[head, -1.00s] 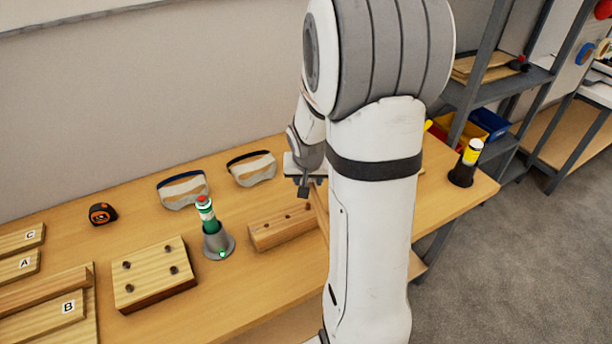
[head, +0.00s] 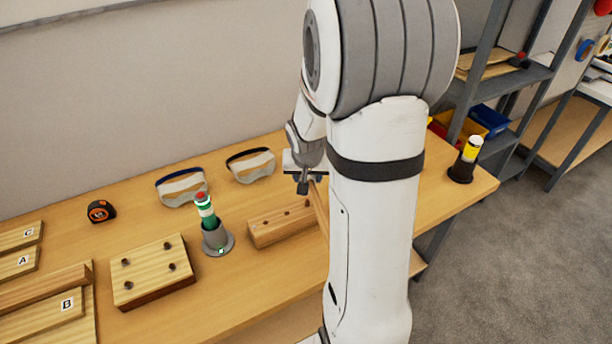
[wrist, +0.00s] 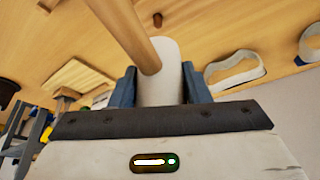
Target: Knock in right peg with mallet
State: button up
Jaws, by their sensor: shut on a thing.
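My gripper (head: 303,183) is over the back of the workbench, beyond the right end of a long wooden peg block (head: 266,234). In the wrist view my gripper (wrist: 160,90) is shut on the pale, rounded head of the mallet (wrist: 164,78). The mallet's wooden handle (wrist: 122,28) runs up and left from there. In the head view the handle (head: 318,208) slants down in front of the block's right end, beside my arm. Small dark pegs or holes (head: 284,212) show on the block's top. My arm and the handle hide its right end, so the right peg is unclear.
A green-handled tool in a grey holder (head: 217,240) stands left of the block. A square wooden block (head: 152,270), safety goggles (head: 250,167) and a tape measure (head: 101,211) are nearby. A yellow-topped black holder (head: 464,166) stands at the bench's right end.

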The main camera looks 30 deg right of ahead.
jog(key=shift+f, duration=0.1)
notch_tip(320, 180, down, 6)
jog(key=b, duration=0.6)
notch_tip(320, 180, up, 6)
jog(key=p, duration=0.4)
notch_tip(320, 180, down, 6)
jog(key=b, duration=0.6)
notch_tip(320, 180, up, 6)
jog(key=p, duration=0.4)
jog(key=shift+f, duration=0.3)
